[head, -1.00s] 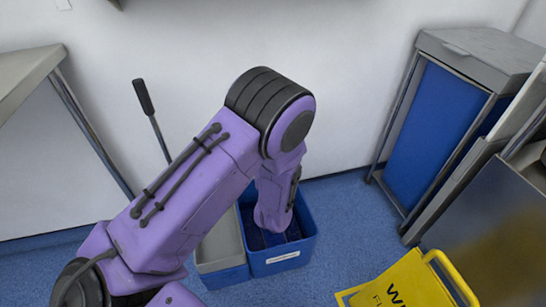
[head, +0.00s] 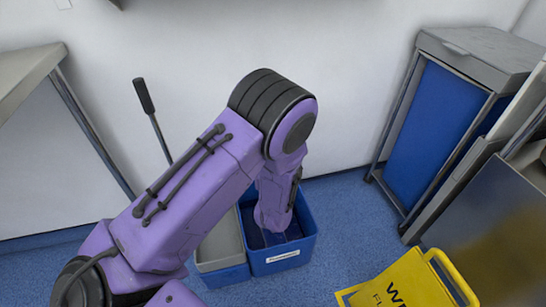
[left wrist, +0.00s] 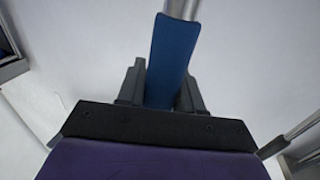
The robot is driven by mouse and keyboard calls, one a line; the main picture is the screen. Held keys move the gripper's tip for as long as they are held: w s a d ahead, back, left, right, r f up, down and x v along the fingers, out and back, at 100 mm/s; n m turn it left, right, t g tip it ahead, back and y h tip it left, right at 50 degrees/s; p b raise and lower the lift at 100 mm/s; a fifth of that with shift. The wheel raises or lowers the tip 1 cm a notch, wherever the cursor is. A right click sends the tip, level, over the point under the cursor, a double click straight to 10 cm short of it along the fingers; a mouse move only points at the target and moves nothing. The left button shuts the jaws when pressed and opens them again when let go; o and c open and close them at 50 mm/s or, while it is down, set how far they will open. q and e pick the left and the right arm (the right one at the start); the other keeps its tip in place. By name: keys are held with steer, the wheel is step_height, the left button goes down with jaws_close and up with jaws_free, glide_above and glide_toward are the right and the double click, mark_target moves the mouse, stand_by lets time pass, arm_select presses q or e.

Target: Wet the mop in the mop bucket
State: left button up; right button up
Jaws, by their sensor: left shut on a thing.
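The mop bucket (head: 280,264) is a blue, open-topped tub on the floor, with a grey-topped section (head: 220,240) on its left side. My purple left arm comes in from the left and bends down over the tub. In the left wrist view my left gripper (left wrist: 160,92) is shut on the blue part of the mop's handle (left wrist: 174,50), with a silver pole beyond it. In the head view my forearm hides the gripper and most of the tub's inside. I cannot make out the mop head clearly. My right gripper is not in view.
A dark-gripped lever (head: 144,96) slants up left of my arm. A yellow wet-floor sign (head: 405,288) lies at the lower right. A blue and grey cart (head: 440,120) stands at right, a grey-topped table (head: 25,75) at left. Blue floor between bucket and cart is clear.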

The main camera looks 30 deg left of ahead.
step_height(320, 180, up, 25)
steer(key=p, duration=2.5)
